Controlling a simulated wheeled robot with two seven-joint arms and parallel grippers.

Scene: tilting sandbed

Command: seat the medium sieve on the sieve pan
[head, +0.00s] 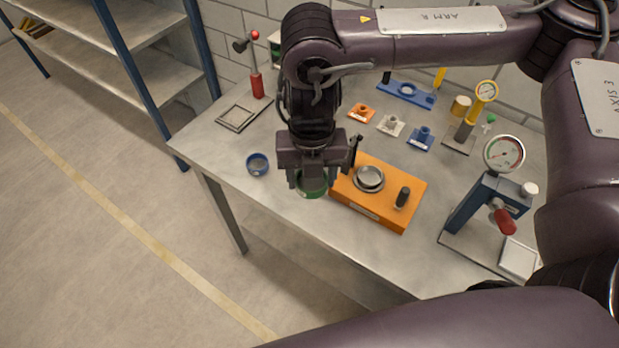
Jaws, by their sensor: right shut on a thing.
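My right gripper (311,178) points down over the bench and is shut on a round green sieve (315,190). The gripper hides much of the sieve, and I cannot tell whether it touches the bench. The sieve is just left of an orange base (373,213). The round metal sieve pan (369,178) sits on that base, to the right of the gripper and apart from the green sieve. A small blue ring-shaped sieve (258,164) stands on the bench left of the gripper. No label tells me the sieve sizes. My left gripper is not in view.
A black knob (402,197) stands up from the orange base. A gauge press (488,205) stands at right. Small orange, white and blue blocks (420,139) sit behind the base. A red-handled lever (257,82) stands at back left. The bench's front left is clear.

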